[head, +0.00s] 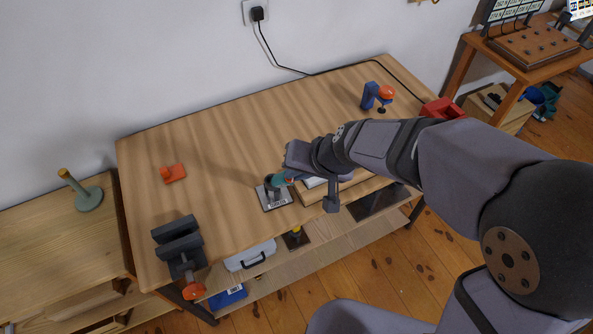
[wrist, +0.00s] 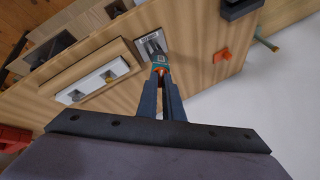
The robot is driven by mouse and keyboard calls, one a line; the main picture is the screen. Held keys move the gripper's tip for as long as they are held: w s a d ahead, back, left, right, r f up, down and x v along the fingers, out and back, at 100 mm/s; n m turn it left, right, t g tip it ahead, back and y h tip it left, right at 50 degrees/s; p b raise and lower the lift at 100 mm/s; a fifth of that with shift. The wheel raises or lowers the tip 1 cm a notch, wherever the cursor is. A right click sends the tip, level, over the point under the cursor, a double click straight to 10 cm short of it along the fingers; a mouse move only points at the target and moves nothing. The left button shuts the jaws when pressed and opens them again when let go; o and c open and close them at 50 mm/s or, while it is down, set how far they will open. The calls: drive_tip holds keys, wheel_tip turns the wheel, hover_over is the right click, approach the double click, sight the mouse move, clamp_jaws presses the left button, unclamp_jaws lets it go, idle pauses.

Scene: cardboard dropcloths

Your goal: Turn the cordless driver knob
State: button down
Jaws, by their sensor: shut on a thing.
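The cordless driver, a small teal body (head: 278,181) on a grey labelled base plate (head: 275,201), stands near the front middle of the table in the head view. In the wrist view its teal body (wrist: 160,59) is just beyond my fingertips, and its plate (wrist: 150,44) lies behind. An orange knob (wrist: 161,69) is at the driver's near end. My gripper (wrist: 161,76) reaches in from the right in the head view (head: 289,178) and is shut on the knob. The fingers cover part of the knob, so its turn angle cannot be told.
A wooden tray (head: 312,198) with a pale panel lies beside the driver, under my arm. A dark vise (head: 178,240) is at the front left. An orange block (head: 173,174) and a blue-and-orange clamp-like tool (head: 370,97) stand apart. The table's back middle is clear.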

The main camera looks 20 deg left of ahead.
drive_tip(key=shift+d+f+m, duration=0.1)
drive_tip(key=shift+d+m, duration=0.05)
drive_tip(key=shift+m, duration=3.75)
drive_tip(key=shift+s, duration=0.1)
drive_tip(key=c, duration=1.9)
unclamp_jaws()
